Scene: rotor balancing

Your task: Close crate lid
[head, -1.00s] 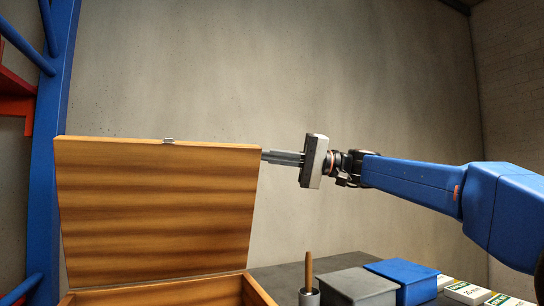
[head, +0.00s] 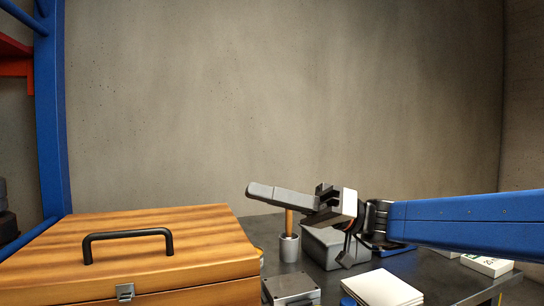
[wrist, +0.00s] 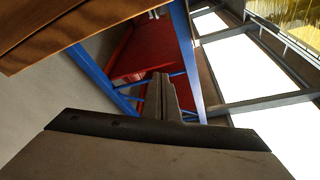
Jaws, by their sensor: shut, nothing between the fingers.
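The wooden crate (head: 205,293) stands at the lower left of the head view. Its lid (head: 130,238) lies down flat over it, with a black handle (head: 128,235) on top and a metal latch (head: 125,291) at the front edge. My gripper (head: 250,189) is shut and empty, to the right of the lid and a little above it, apart from it. In the wrist view, my shut fingers (wrist: 163,95) point upward in the picture, and a wooden edge (wrist: 60,30) shows at the upper left.
On the dark table, right of the crate, stand a grey cup with a wooden-handled tool (head: 289,246), a grey bin (head: 325,250), a grey metal box (head: 291,287) and white sheets (head: 382,288). A blue post (head: 52,120) rises behind the crate at left.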

